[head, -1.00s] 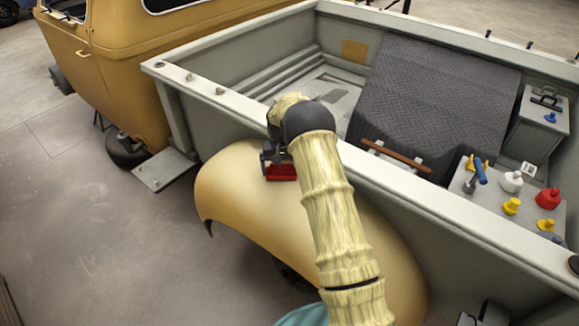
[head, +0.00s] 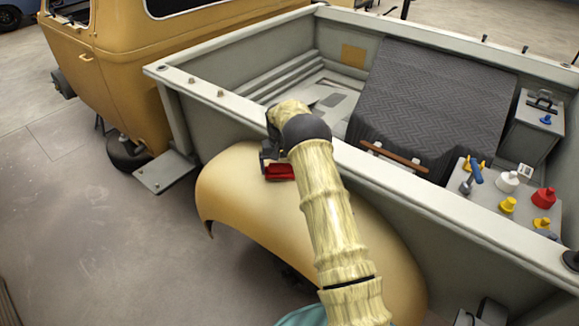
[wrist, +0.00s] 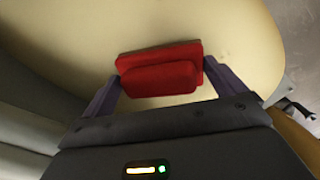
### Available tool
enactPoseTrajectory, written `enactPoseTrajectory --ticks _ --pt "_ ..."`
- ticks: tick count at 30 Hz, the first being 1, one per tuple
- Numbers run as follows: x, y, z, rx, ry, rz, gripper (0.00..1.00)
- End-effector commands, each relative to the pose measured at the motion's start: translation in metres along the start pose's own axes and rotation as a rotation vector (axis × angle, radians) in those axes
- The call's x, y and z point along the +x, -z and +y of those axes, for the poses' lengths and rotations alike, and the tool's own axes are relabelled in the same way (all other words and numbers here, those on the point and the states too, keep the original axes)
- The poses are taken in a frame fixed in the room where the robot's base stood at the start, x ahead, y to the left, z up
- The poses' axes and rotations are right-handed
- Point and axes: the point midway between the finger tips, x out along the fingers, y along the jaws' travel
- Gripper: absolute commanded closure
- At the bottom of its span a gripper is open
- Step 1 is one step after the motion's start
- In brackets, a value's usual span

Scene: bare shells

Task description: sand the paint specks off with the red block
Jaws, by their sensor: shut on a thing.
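The red block (head: 279,172) is held in my gripper (head: 271,162) on the upper part of the yellow fender (head: 232,190), near the truck bed's side wall. In the wrist view the red block (wrist: 160,72) sits between the two purple fingers of my gripper (wrist: 160,84), with a wider flat base on its far side. The base lies against or very close to the fender surface (wrist: 190,25); I cannot tell which. No paint specks can be made out on the visible fender; the area under the block and behind my arm is hidden.
The grey truck bed wall (head: 420,190) runs just beyond the fender. The yellow cab (head: 120,60) stands at left.

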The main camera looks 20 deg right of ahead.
Motion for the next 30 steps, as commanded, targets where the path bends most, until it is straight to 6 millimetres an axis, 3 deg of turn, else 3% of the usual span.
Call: enactPoseTrajectory --ticks 1,11,30 --pt "-0.017 0.021 0.012 -0.013 -0.019 0.071 0.33" --pt "-0.018 0.022 0.011 -0.012 -0.018 0.071 0.33" --pt "-0.016 -0.003 -0.016 -0.013 -0.014 0.064 0.33"
